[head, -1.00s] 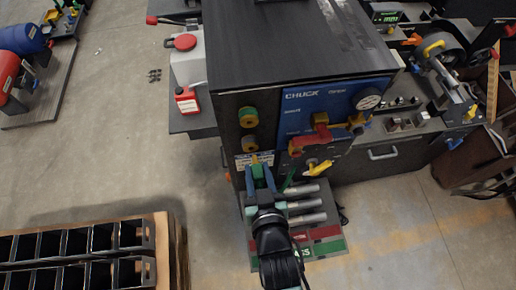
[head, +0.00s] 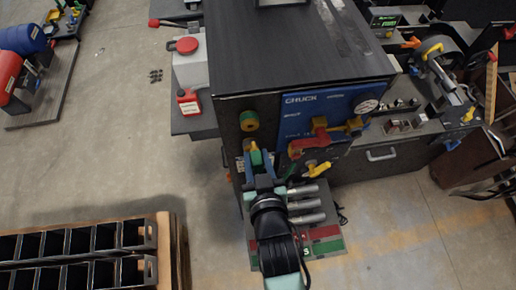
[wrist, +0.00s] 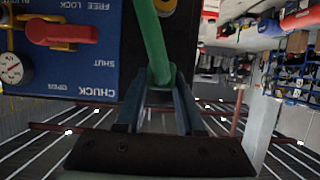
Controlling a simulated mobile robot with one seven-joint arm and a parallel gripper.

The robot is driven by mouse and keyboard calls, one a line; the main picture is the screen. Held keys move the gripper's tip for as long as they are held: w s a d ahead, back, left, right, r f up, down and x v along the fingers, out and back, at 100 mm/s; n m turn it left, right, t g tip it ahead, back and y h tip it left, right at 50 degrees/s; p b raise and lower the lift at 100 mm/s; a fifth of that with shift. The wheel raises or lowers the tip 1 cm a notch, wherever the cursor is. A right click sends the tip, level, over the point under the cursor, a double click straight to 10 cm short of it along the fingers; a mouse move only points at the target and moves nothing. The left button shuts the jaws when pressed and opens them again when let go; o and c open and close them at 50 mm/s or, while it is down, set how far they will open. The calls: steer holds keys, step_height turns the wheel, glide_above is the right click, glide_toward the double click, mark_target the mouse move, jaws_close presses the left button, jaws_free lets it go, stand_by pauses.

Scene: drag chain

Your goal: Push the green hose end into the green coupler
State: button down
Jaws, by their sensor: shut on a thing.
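My gripper (head: 262,178) is shut on the green hose end (head: 256,158), in front of the black cabinet's face. The hose end points up, with a yellowish tip in the head view. A round green and yellow coupler (head: 249,120) sits on the cabinet just above that tip, with a gap between them in the picture. A lower yellowish fitting, seen earlier, is now hidden behind the hose end. In the wrist view the green hose (wrist: 153,40) runs from the top edge down to between my fingers (wrist: 160,90).
Grey cylinders (head: 305,203) stick out close right of my gripper. A crate of black bins (head: 165,235) stands at the lower left.

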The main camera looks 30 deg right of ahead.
steer(key=shift+w+d, duration=0.2)
steer(key=shift+w, duration=0.5)
steer(key=shift+w+d, duration=0.2)
steer(key=shift+w, duration=0.5)
steer(key=shift+w+d+b, duration=0.2)
steer(key=shift+w+d, duration=0.05)
steer(key=shift+w, duration=0.6)
steer(key=shift+w+d+b, duration=0.15)
steer(key=shift+w+d, duration=0.05)
steer(key=shift+w, duration=0.6)
stand_by(0.8)
steer(key=shift+r, duration=0.1)
steer(key=shift+c, duration=2.2)
jaws_free()
steer(key=shift+w, duration=0.1)
